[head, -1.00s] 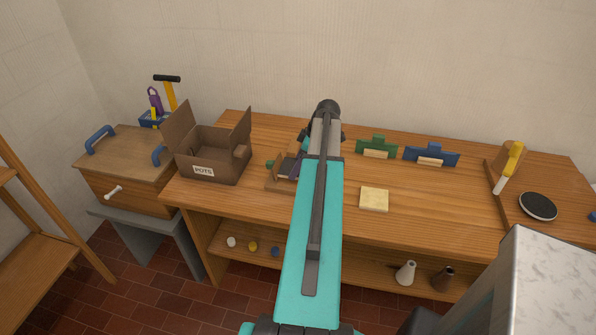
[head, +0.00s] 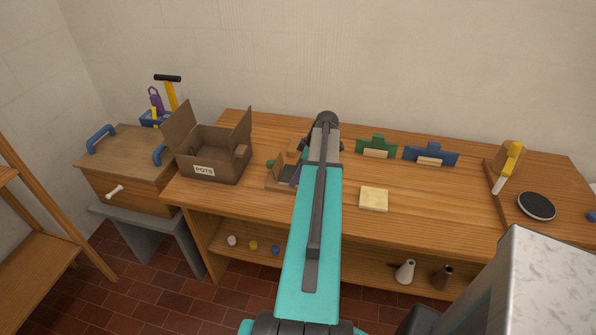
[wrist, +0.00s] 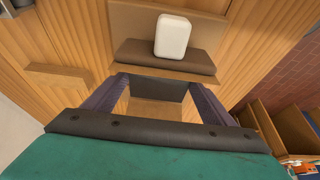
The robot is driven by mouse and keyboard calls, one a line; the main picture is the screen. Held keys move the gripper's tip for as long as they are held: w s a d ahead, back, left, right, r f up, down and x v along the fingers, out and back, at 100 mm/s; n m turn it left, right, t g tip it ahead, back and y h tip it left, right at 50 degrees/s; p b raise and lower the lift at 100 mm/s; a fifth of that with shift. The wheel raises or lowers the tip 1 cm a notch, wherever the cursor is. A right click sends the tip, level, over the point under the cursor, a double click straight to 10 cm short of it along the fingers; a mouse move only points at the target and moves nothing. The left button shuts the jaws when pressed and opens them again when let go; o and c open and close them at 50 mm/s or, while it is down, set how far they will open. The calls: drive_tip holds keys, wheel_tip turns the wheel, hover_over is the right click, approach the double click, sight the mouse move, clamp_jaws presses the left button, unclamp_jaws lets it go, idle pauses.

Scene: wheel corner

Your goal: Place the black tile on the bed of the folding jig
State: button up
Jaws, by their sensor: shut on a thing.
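The folding jig (head: 283,181) stands on the bench right of the cardboard box, a small wooden frame with an upright flap. My arm hides part of it in the head view. In the wrist view, my gripper (wrist: 157,88) has its two dark purple fingers on either side of a dark flat piece, which looks like the black tile (wrist: 158,90). It is shut on this piece. A brown board with a dark brown pad and a white rounded block (wrist: 172,36) lies just beyond the fingertips; it looks like part of the jig. I cannot tell whether the tile touches the bed.
The open cardboard box (head: 208,160) marked POTS stands left of the jig. A pale yellow square block (head: 374,199) lies to the right on the bench. Green (head: 377,146) and blue (head: 431,155) holders stand behind it. The bench between block and right-hand board is clear.

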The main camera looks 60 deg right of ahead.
drive_tip(key=o, duration=1.4)
drive_tip(key=shift+r, duration=0.15)
drive_tip(key=shift+b+v, duration=1.75)
drive_tip(key=shift+v, duration=4.2)
drive_tip(key=shift+r, duration=0.15)
